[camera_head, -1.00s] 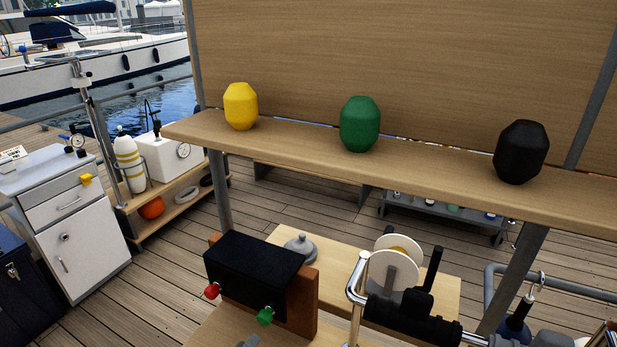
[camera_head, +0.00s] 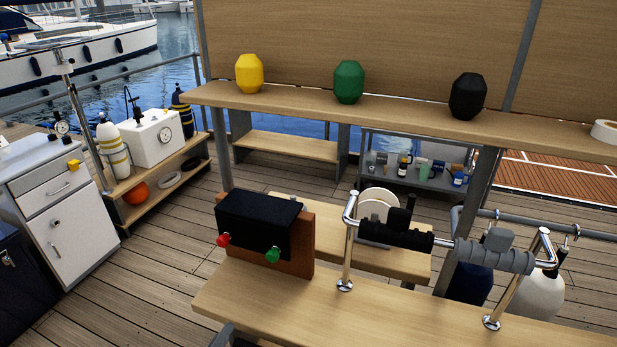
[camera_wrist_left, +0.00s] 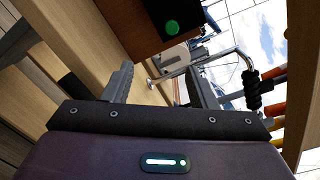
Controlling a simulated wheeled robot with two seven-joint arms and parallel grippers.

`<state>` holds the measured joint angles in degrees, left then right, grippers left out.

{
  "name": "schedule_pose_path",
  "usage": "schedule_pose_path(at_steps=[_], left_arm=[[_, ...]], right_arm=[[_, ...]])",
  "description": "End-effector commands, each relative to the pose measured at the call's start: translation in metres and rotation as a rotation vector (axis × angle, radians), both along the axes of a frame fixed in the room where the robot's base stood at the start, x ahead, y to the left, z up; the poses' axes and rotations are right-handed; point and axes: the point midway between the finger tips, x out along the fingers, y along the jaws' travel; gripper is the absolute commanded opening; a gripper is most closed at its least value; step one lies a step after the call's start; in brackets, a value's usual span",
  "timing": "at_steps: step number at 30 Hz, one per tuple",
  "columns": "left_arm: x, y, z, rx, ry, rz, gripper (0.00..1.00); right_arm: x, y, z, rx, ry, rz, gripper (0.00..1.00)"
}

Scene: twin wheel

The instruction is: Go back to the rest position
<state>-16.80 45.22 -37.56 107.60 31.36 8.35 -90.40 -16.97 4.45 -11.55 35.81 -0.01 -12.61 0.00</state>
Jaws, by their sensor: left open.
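My left gripper (camera_wrist_left: 157,88) shows in the left wrist view with its two grey fingers apart and nothing between them. Beyond the fingers are a wooden bench and a chrome rail (camera_wrist_left: 207,60). A dark box with a green knob (camera_wrist_left: 172,27) is at the top of that view. In the head view I cannot make out the left gripper with certainty. My right gripper is not in view.
The bench (camera_head: 300,295) carries a black box (camera_head: 257,222) with red and green knobs and a chrome rail (camera_head: 348,245) with dark grips. Yellow (camera_head: 249,73), green (camera_head: 348,81) and black (camera_head: 468,96) vessels stand on a shelf (camera_head: 400,112). A white cabinet (camera_head: 65,230) is at left.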

Motion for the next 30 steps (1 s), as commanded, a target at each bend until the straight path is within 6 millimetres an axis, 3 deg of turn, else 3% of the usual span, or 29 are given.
schedule_pose_path(at_steps=[5,11,17,19,23,26,30], left_arm=[[0.006,0.014,-0.031,-0.059,0.082,0.046,0.52],[0.008,0.038,-0.083,-0.163,0.218,0.132,0.52],[-0.002,0.072,-0.16,-0.335,0.412,0.285,0.52],[-0.013,0.086,-0.199,-0.426,0.505,0.371,0.52],[-0.057,0.109,-0.283,-0.644,0.706,0.59,0.52],[-0.106,0.117,-0.343,-0.816,0.849,0.779,0.52],[-0.188,0.108,-0.412,-1.045,1.018,1.063,0.52]], right_arm=[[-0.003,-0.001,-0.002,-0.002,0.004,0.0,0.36],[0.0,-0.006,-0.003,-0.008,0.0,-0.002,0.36],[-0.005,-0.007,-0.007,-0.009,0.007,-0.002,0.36],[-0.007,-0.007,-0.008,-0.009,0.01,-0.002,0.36],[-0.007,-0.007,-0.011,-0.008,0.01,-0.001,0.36],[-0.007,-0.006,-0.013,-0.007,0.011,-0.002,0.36],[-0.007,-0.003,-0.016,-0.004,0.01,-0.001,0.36]])
